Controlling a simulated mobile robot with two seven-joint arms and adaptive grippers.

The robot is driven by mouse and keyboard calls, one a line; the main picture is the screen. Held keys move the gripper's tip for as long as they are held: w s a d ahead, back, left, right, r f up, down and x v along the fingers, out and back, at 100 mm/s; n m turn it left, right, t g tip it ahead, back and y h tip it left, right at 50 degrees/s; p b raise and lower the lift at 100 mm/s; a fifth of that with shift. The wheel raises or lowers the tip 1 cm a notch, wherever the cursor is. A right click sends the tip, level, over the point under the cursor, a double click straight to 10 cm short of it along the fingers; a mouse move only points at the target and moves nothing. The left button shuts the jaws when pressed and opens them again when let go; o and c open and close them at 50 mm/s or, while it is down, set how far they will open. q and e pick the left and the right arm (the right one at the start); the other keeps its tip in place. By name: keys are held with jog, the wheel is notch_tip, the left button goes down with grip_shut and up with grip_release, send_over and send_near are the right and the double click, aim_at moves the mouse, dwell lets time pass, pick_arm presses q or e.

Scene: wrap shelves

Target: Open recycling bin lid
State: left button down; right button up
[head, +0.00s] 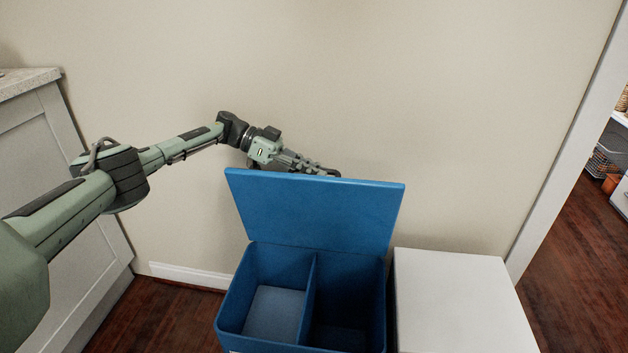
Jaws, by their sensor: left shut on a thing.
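The blue recycling bin (312,254) stands on the floor against the wall. Its blue lid (315,212) is raised and leans back, hinged at the bin's rear edge. The bin's inside shows two compartments split by a divider. My left gripper (325,171) is at the lid's top edge, on the wall side. It is shut on the lid; the fingertips are partly hidden behind the lid. My right gripper is not in view.
A white box-like unit (460,300) stands right of the bin. A grey cabinet (50,150) is at the left. The beige wall (450,100) is close behind the lid. A doorway opens at the far right, with dark wood floor (580,250).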

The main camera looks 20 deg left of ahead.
pick_arm(q)
jog(key=shift+w, duration=0.15)
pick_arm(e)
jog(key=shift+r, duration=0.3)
pick_arm(q)
jog(key=shift+f, duration=0.1)
jog(key=c, duration=1.9)
grip_release()
jog(key=shift+o, duration=0.2)
jog(key=v, duration=0.7)
jog(key=shift+a, duration=0.25)
